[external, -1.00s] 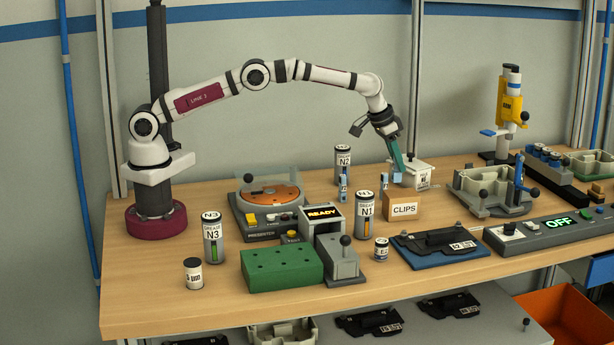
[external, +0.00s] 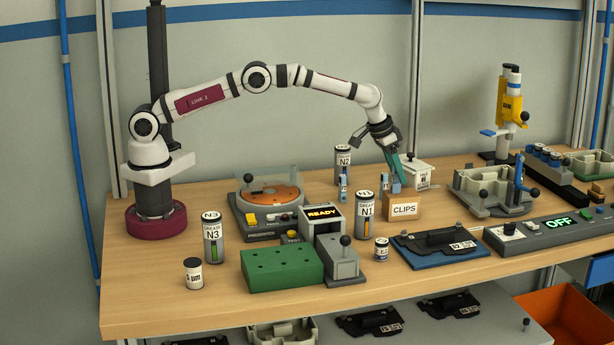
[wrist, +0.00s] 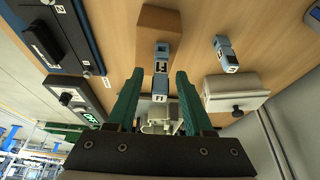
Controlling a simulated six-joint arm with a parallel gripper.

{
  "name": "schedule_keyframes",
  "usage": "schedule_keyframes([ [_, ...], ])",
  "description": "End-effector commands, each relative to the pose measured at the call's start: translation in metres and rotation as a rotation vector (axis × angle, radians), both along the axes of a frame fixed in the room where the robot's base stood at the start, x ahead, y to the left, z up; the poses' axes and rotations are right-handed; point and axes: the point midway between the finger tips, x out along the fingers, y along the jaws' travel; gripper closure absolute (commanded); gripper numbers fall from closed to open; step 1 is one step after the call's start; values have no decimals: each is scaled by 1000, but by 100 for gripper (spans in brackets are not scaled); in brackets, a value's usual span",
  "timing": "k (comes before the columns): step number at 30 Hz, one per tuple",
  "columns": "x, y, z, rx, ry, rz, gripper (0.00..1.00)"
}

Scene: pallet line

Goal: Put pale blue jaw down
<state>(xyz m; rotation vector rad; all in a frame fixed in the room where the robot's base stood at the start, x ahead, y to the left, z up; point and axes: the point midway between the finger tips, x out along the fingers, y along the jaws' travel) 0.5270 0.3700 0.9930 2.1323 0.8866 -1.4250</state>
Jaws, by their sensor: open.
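Two pale blue jaws with dark and white markings show. My gripper (wrist: 160,95) has two green fingers, spread open and pointing down. Whether the nearer jaw rests on the table is hard to tell.
The clips box (external: 403,207) stands close to the gripper, with a white lidded box (external: 419,173) behind it. Grease cans (external: 364,215) stand to the left. A blue tray with a black part (external: 440,247) is in front. Some bare table lies between them.

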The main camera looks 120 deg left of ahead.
Motion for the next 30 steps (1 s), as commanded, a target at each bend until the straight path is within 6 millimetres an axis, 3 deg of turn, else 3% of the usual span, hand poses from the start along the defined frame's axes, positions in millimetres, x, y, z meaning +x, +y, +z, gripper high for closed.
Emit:
schedule_keyframes([
  [12, -25, -26, 88, 1, -2, -1, 49],
  [16, -30, -31, 106, 0, -1, -1, 49],
  [23, -33, -41, 115, -1, 7, -21, 49],
  [26, -50, -92, 140, 3, 63, -149, 49],
  [29, -105, -181, 168, 13, 171, -398, 49],
  [30, -139, -216, 174, 18, 221, -510, 49],
])
